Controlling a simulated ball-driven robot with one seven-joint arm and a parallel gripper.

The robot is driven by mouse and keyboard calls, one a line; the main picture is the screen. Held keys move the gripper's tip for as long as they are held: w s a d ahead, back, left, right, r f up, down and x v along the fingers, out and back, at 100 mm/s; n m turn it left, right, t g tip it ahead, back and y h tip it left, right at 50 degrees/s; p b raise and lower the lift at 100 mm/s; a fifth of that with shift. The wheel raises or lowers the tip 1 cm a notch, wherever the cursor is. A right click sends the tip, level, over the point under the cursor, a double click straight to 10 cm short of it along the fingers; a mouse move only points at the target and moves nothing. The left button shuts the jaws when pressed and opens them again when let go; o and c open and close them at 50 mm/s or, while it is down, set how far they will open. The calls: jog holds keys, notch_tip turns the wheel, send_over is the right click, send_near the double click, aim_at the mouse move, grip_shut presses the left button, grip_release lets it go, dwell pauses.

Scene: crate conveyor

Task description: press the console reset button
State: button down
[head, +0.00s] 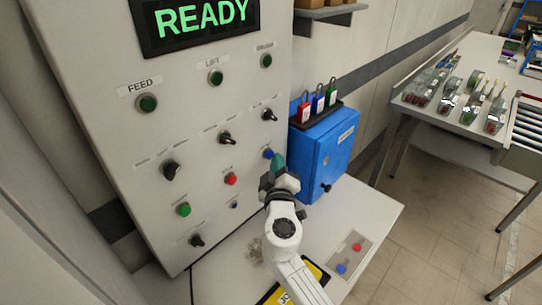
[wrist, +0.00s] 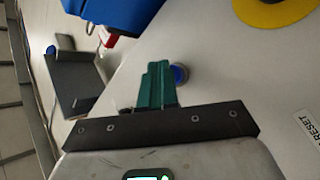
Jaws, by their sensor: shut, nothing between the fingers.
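The grey console (head: 200,120) stands upright with a display reading READY. A blue button (head: 268,154) sits at the right of its lower rows, just beyond my gripper (head: 278,163). In the wrist view, the blue button (wrist: 180,75) shows right beside the green fingertips of my gripper (wrist: 157,80), partly hidden by them. The fingers are together and empty. I cannot tell whether they touch the button. A label reading RESET (wrist: 308,128) lies on the panel near the right edge of the wrist view.
A blue box (head: 325,150) with several padlocks above it stands right of my gripper. A red button (head: 231,179) and black knobs are on the console nearby. A small plate (head: 349,258) with red and blue buttons lies on the ledge. A yellow disc (wrist: 272,10) shows in the wrist view.

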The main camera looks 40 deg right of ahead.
jog(key=shift+s, duration=0.55)
jog(key=shift+s+d+b, duration=0.1)
jog(key=shift+s+b, duration=0.25)
jog(key=shift+s, duration=2.2)
jog(key=shift+f, duration=0.1)
